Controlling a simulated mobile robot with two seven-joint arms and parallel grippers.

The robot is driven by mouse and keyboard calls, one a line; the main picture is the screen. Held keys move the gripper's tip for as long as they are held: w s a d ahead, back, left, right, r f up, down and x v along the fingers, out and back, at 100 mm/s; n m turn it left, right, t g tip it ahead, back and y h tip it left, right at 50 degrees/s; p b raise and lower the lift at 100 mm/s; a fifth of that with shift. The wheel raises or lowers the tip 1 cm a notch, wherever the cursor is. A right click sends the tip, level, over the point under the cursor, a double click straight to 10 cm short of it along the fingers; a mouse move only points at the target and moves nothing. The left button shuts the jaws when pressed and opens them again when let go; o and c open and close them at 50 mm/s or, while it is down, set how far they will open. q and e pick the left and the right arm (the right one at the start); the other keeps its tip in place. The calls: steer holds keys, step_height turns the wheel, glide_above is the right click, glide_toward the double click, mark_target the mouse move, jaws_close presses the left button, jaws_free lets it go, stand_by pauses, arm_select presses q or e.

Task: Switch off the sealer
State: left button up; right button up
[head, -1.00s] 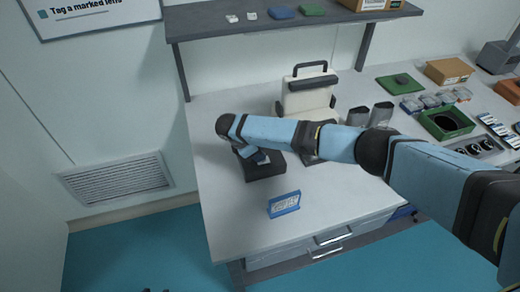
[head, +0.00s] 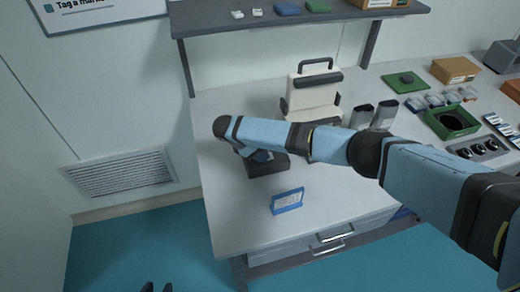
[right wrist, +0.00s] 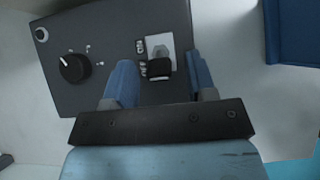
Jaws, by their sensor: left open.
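The cream sealer (head: 310,92) with a dark carrying handle stands upright on the table in the head view, partly behind my right arm. A dark control box (head: 268,168) sits left of it, under my right wrist. In the right wrist view the control box (right wrist: 110,28) shows a black knob (right wrist: 75,67) and a black switch (right wrist: 159,68) on a pale plate. My right gripper (right wrist: 160,58) is open, its blue fingers on either side of the switch; contact cannot be told. My left gripper (head: 157,287) is open and empty at the bottom edge, away from the table.
A blue-framed card (head: 287,201) stands near the table's front edge. Two grey cups (head: 372,115) stand right of the sealer. A green tray (head: 451,122) and small parts lie further right. A shelf (head: 240,22) spans above the back of the table.

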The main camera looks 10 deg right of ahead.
steer(key=b+v, duration=0.1)
steer(key=v, duration=1.2)
steer(key=shift+a+r, duration=0.3)
